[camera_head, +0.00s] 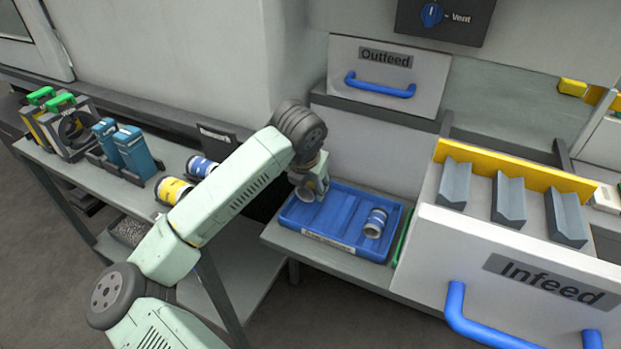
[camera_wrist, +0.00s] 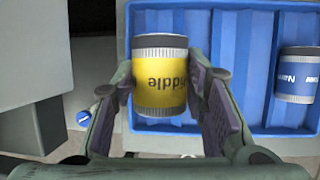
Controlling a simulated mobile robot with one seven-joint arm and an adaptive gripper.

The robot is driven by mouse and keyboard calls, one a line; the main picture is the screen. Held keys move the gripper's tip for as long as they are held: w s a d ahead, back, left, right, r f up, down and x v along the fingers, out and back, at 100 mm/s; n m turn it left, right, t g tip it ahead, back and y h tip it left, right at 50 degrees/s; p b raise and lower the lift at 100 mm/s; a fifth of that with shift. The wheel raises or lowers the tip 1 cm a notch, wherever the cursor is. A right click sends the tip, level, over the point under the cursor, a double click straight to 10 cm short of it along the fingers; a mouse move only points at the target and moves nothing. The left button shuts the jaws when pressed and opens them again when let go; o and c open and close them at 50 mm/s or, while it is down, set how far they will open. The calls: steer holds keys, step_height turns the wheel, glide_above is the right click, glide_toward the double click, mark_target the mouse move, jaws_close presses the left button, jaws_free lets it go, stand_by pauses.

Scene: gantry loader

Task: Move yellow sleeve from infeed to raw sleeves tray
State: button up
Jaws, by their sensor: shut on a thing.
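The yellow sleeve (camera_wrist: 160,75), with grey ends and dark lettering, is between the fingers of my gripper (camera_wrist: 160,90), which is shut on it. In the head view my gripper (camera_head: 313,185) is at the left part of the blue raw sleeves tray (camera_head: 328,241) and mostly hides the sleeve. The tray also shows in the wrist view (camera_wrist: 225,136), behind the sleeve. I cannot tell whether the sleeve touches the tray floor. The infeed drawer (camera_head: 505,240) stands open at the right, with its visible grey cradles (camera_head: 509,200) empty.
A blue-banded sleeve (camera_head: 376,222) lies in the right part of the tray. The outfeed drawer (camera_head: 385,75) is shut behind. The tray's middle is free.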

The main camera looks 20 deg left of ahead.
steer(key=shift+f+b, duration=1.85)
steer(key=shift+b, duration=0.45)
steer(key=o, duration=1.5)
steer(key=shift+f, duration=0.1)
steer(key=v, duration=1.2)
